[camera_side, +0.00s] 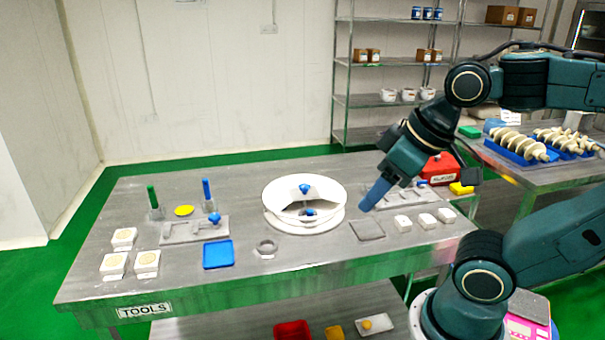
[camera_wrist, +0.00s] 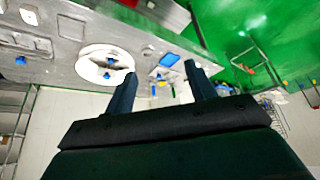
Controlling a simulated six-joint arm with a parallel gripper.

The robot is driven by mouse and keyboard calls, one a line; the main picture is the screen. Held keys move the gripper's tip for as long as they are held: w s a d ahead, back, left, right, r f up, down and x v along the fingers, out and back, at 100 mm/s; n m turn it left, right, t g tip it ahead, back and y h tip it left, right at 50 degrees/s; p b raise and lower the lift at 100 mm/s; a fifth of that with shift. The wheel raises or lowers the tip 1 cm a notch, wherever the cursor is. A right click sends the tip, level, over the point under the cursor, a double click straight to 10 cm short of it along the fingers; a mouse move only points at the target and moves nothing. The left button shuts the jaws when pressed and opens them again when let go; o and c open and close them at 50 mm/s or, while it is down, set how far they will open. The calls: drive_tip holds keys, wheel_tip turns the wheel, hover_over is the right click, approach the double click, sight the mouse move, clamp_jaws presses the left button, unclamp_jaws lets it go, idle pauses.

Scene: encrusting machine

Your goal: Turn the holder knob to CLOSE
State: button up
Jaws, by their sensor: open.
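Several blue knobs show, and I cannot tell which is the holder knob. One knob (camera_side: 214,218) is on the left metal plate holder (camera_side: 180,232). Another knob (camera_side: 421,184) is on the right plate holder (camera_side: 405,198), partly behind my arm; a blue knob also shows at the left of the wrist view (camera_wrist: 21,61). The round white unit (camera_side: 283,192) has an upper blue knob (camera_side: 305,188) and a lower one (camera_side: 310,212). Knob markings are unreadable. My gripper (camera_side: 369,204) is open and empty, right of the white unit and above the table. Its fingers also show in the wrist view (camera_wrist: 158,68).
A blue tray (camera_side: 218,254), a metal ring (camera_side: 265,247) and white blocks (camera_side: 147,262) lie on the table's left half. More white blocks (camera_side: 426,221) and a flat grey square (camera_side: 367,230) lie at right. A red box (camera_side: 440,168) stands behind my gripper.

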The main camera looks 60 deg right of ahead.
drive_tip(key=w+d+r+m+g, duration=0.1)
drive_tip(key=w+d+r, duration=0.1)
drive_tip(key=w, duration=0.3)
drive_tip(key=w+d+r+m, duration=0.1)
drive_tip(key=w+d+r, duration=0.15)
drive_tip(key=w, duration=0.25)
drive_tip(key=m+g, duration=0.5)
drive_tip(key=m, duration=0.2)
hover_over(304, 185)
wheel_tip(304, 185, down, 14)
drive_tip(key=shift+s+r, duration=0.1)
wheel_tip(304, 185, down, 14)
drive_tip(key=shift+r, duration=0.1)
